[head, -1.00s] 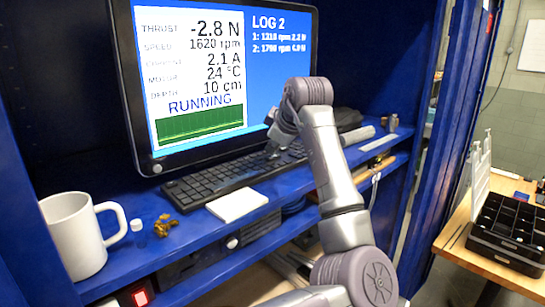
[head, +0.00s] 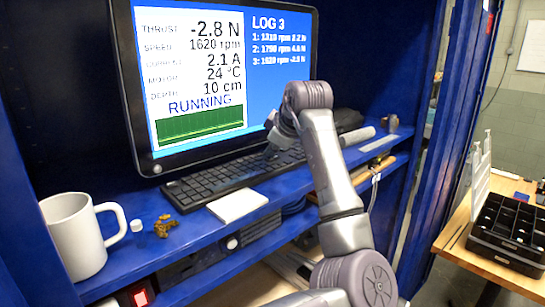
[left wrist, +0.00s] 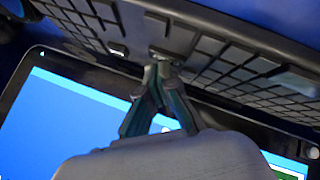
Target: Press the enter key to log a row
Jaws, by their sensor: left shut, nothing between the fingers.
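The black keyboard (head: 225,182) lies on the blue shelf in front of the monitor (head: 225,80). My left gripper (head: 271,151) is at the keyboard's right part, shut and empty, mostly hidden behind my arm link in the head view. In the left wrist view the shut fingertips (left wrist: 160,64) meet at a wide key (left wrist: 172,35) of the keyboard (left wrist: 235,65) and seem to touch it or hover just over it; I cannot tell which. The monitor reads LOG 3 with three rows, the last being 1620 rpm, and RUNNING. My right gripper is not in view.
A white mug (head: 75,235), a small white cap (head: 136,226), brassy bits (head: 165,225) and a white pad (head: 237,205) stand along the shelf's front. A grey cylinder (head: 357,135) lies right of the keyboard. A black compartment box (head: 505,235) is on the wooden table at right.

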